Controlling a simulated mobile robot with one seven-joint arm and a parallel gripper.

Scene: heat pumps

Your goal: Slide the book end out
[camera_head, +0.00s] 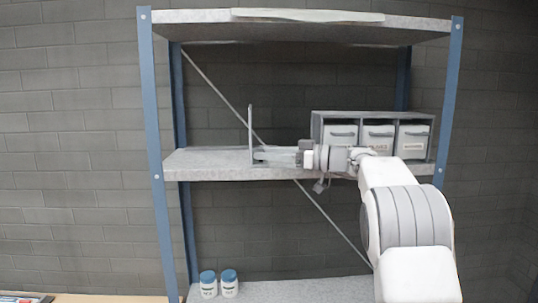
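The book end (250,122) shows as a thin grey upright plate, seen nearly edge-on, on the left half of the middle shelf. My arm reaches in from the right along the shelf front. My gripper (272,155) points left, low against the book end, at about the height of the shelf's front edge. A pale flat piece runs between the hand and the plate; I cannot tell whether it is finger or book end base. The fingertips are too small to show a gap or a grip. Whether they touch the book end is unclear.
A grey cabinet with labelled drawers (318,128) stands on the right of the middle shelf (205,163). Blue posts (155,110) and a diagonal brace frame the rack. Two white jars with blue lids (208,289) stand on the lower shelf. The middle shelf's left end is clear.

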